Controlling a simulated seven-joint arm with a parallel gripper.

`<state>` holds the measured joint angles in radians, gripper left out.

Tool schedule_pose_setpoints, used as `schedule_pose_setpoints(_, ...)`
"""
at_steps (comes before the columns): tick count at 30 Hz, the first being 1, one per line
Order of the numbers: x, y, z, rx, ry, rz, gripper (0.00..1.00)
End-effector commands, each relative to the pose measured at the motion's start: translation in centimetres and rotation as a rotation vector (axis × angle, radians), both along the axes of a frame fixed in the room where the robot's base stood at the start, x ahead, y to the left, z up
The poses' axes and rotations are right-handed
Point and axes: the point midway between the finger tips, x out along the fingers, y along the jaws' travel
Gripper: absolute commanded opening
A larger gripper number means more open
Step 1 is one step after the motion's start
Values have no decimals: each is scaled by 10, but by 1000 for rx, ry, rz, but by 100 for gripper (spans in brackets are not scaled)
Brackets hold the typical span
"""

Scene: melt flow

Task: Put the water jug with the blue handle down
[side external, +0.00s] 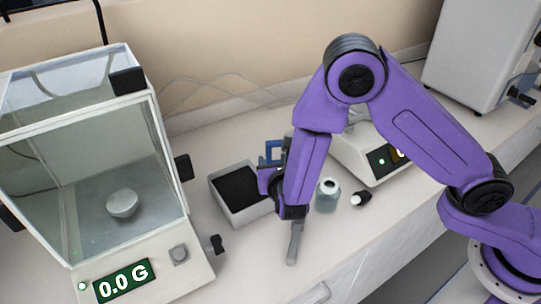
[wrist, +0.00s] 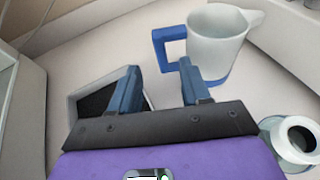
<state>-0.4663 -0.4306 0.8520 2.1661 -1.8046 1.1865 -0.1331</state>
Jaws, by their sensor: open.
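The water jug is pale grey-white, with a square blue handle. In the wrist view the jug (wrist: 217,45) stands upright on the counter, beyond my fingertips, with its blue handle (wrist: 160,50) facing left. In the side view my arm hides most of the jug, and the blue handle (side external: 273,151) shows just behind my forearm. My gripper (wrist: 158,67) is open, with its two blue fingers apart and nothing between them. The fingertips are close to the handle but appear clear of it. In the side view my gripper (side external: 272,180) is partly hidden by my own arm.
A pale box with dark contents (side external: 223,206) sits left of my gripper. A small bottle (side external: 327,196) and a black-and-white piece (side external: 361,199) are to the right. A glass-cased balance reading 0.0 G (side external: 170,268) stands at left. A grey tool (side external: 294,243) lies near the front edge.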

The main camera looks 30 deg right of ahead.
Motion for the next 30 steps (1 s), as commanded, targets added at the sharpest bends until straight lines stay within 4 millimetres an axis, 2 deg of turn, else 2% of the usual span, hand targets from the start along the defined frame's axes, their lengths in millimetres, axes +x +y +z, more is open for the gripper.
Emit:
schedule_pose_setpoints(3,-16,8,7,1,-1,3,47)
schedule_pose_setpoints(7,-26,11,11,0,-1,1,47)
schedule_pose_setpoints(16,-31,12,13,1,-1,-3,47)
schedule_pose_setpoints(19,-31,6,17,19,-3,-29,47)
schedule_pose_setpoints(22,-34,-12,29,78,-7,-111,47)
schedule_pose_setpoints(25,-43,-40,45,175,-5,-239,47)
schedule_pose_setpoints(30,-75,-90,66,382,20,-487,47)
